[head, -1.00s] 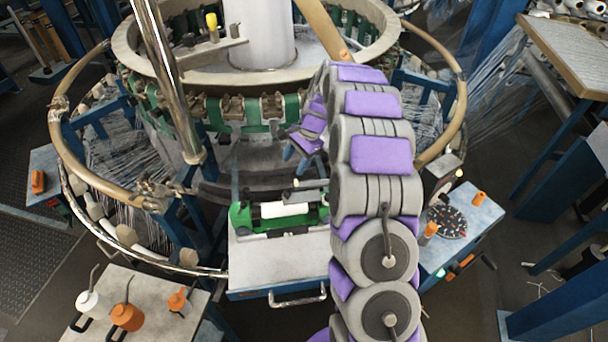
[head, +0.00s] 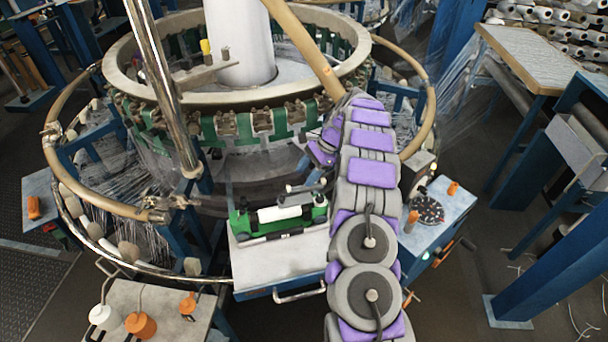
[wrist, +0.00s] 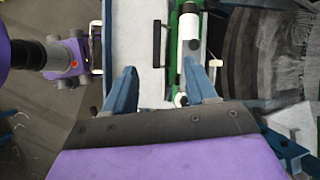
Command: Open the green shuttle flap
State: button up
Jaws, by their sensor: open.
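The green shuttle (head: 270,221) lies on the grey-topped blue stand in front of the loom, with a white roll (head: 280,213) along it. I cannot tell which part is its flap or how far it is open. In the wrist view the shuttle (wrist: 174,50) runs up the picture, its near end by my right finger. In the head view my arm mostly hides the gripper.
The grey stand top (head: 285,248) has a black handle (wrist: 156,43) beside the shuttle. The circular loom (head: 240,90) rises behind, with a slanted metal pole (head: 165,90). A bench with bottles (head: 140,325) stands at front left; a blue cabinet (head: 425,235) stands right.

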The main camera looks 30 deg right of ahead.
jog(key=s+a+r+n+g+h+b, duration=0.1)
jog(key=s+a+r+n, duration=0.4)
jog(key=s+a+r, duration=0.3)
jog(key=s+a+r+n+g+h+b, duration=0.15)
jog(key=s+a+r+n, duration=0.25)
jog(key=s+a+r, duration=0.5)
jog(key=s+a+f+n+h+b, duration=0.1)
jog(key=s+n, duration=0.3)
jog(key=s, duration=1)
jog(key=s+a+f+n+h+b, duration=0.1)
jog(key=s+a+f+n+h, duration=0.1)
jog(key=s, duration=1.2)
jog(key=a+f+n, duration=0.1)
jog(key=n, duration=0.1)
jog(key=shift+s+a+f+n+b, duration=0.2)
jog(key=shift+f+n+b, duration=0.1)
jog(key=shift+n+b, duration=0.1)
jog(key=shift+s+d+f+h, duration=0.15)
jog(key=shift+s+d+h, duration=0.05)
jog(key=shift+s+h, duration=0.2)
